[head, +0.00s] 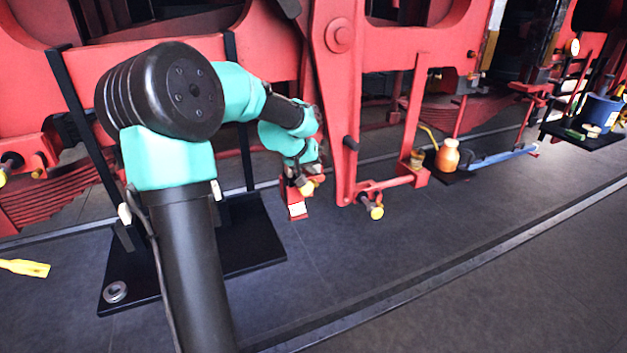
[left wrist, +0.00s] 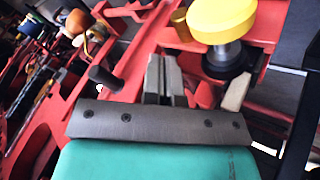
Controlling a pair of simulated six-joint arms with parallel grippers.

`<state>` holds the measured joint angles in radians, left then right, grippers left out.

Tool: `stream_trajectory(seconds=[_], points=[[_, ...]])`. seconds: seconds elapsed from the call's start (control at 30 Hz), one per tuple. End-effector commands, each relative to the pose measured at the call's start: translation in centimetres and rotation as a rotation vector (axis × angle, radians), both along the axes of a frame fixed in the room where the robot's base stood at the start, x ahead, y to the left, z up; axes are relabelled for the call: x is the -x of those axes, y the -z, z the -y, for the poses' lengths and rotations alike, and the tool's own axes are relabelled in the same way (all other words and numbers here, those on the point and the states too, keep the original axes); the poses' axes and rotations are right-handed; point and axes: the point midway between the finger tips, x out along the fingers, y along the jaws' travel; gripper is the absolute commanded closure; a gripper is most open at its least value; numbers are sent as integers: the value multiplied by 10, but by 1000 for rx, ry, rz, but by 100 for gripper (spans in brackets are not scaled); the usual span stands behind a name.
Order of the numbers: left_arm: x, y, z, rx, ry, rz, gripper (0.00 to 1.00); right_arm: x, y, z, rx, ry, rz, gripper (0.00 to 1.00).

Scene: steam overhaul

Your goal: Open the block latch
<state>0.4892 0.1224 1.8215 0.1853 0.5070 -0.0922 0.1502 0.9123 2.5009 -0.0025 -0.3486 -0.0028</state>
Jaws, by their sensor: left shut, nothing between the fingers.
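A latch with a yellow knob (head: 307,188) sits on a red bracket with a pale face (head: 297,210), at the end of my left arm in the head view. In the left wrist view the large yellow knob (left wrist: 222,18) stands on a metal stem just right of my left gripper (left wrist: 165,65). The gripper's fingers are together and empty, beside the knob and apart from it in that picture. In the head view my left wrist partly hides the latch and the fingers. My right gripper is in neither view.
A second yellow knob (head: 376,212) sits on a red bar to the right. An orange bottle (head: 447,155) and a blue bucket (head: 601,112) stand further right. Red framework rises close behind the gripper. A black plate (head: 240,235) lies below; the floor in front is clear.

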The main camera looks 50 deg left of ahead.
Motion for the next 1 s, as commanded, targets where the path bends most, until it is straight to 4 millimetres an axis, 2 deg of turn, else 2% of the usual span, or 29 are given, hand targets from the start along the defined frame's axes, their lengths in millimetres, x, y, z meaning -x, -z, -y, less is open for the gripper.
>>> stream_trajectory(seconds=[0.63, 1.0], points=[[0, 0, 0, 0, 0, 0, 100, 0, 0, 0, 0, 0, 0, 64], [1, 9, 0, 1, -1, 0, 100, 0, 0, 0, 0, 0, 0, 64]])
